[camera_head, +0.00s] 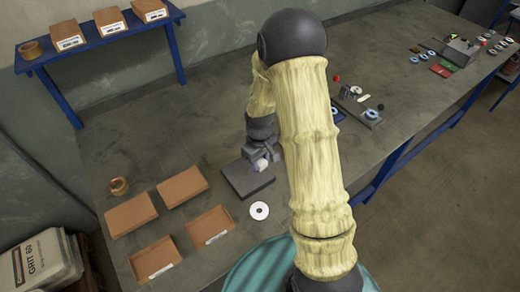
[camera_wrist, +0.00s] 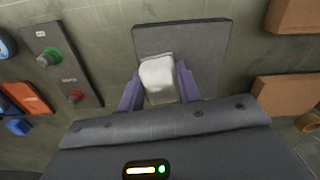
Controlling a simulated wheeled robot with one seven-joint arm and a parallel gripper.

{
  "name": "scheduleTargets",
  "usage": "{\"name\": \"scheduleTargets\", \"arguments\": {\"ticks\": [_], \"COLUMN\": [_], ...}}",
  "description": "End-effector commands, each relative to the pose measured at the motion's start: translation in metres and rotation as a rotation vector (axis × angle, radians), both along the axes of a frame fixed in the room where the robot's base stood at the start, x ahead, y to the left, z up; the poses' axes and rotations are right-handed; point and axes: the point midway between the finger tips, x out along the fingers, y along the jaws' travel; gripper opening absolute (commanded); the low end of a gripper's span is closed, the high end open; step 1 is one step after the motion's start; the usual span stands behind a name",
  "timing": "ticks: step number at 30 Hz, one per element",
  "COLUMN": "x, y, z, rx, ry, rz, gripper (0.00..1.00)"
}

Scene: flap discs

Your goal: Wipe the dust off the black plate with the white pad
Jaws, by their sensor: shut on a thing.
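The black plate (camera_head: 241,182) lies flat on the workbench in the middle of the head view, looking dark grey. It also shows in the wrist view (camera_wrist: 205,45), below my gripper. My gripper (camera_head: 262,162) is shut on the white pad (camera_wrist: 158,76), which sits between the two fingers in the wrist view. The pad (camera_head: 261,164) is over the upper right part of the plate in the head view. I cannot tell whether it touches the plate. No clear dust shows on the visible part of the plate; the rest is hidden by the pad and gripper.
A white disc (camera_head: 259,210) lies just below the plate on the bench (camera_head: 215,130). Several brown boxes (camera_head: 183,187) and a tape roll (camera_head: 119,186) stand to the left. A blue shelf (camera_head: 100,40) stands at the back left.

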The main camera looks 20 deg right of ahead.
Motion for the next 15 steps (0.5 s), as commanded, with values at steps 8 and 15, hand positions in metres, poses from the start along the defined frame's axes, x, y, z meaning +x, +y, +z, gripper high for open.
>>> {"name": "scheduleTargets", "arguments": {"ticks": [8, 15], "x": [0.000, 0.000], "y": [0.001, 0.002], "z": [0.030, 0.041], "rx": [0.000, 0.000], "ry": [-0.001, 0.000], "rz": [0.001, 0.003], "gripper": [0.09, 0.09]}}
